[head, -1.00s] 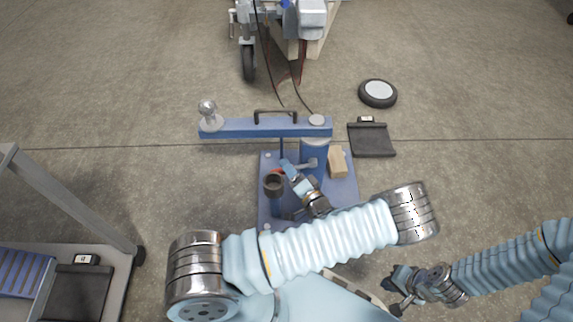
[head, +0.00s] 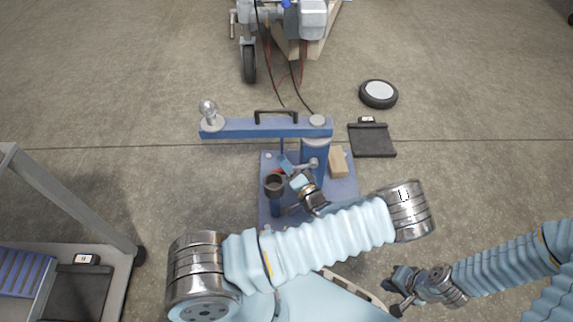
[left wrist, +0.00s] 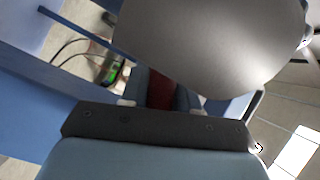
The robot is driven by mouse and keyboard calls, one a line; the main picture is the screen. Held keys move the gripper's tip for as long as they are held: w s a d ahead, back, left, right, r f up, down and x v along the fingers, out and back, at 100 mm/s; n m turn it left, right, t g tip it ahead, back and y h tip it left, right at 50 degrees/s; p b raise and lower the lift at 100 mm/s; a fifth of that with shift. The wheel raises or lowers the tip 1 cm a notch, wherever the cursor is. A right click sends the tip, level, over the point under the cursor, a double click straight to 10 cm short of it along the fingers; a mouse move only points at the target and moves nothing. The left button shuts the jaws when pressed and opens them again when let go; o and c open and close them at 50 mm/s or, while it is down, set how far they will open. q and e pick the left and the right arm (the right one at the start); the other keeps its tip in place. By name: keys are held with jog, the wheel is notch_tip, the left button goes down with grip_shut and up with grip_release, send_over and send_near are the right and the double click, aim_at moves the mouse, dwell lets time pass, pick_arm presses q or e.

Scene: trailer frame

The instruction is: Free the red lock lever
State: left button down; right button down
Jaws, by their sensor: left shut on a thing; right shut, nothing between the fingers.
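The red lock lever (left wrist: 160,88) shows as a dark red strip between my left gripper's fingers in the left wrist view. In the head view only a small bit of red (head: 278,171) shows beside the blue post. My left gripper (head: 285,161) is shut on the lever, just under the blue beam. A large grey rounded part hides much of the left wrist view. My right gripper (head: 397,307) is shut and empty, low over the floor at the lower right.
A blue beam (head: 240,128) with a ball and black handle tops a blue post (head: 315,165) on a blue base.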

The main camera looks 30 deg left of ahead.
pick_arm(q)
notch_tip(320, 180, up, 3)
jog(key=m+b, duration=0.1)
jog(key=m, duration=0.1)
jog(key=m+t+y+b, duration=0.1)
jog(key=m, duration=0.1)
jog(key=shift+s+a+t+y, duration=0.1)
jog(key=shift+a+t+y, duration=0.05)
jog(key=shift+t+y, duration=0.15)
jog(key=c, duration=0.9)
grip_release()
jog(key=v, duration=1.3)
jog(key=shift+s+d, duration=0.2)
jog(key=shift+d, duration=0.15)
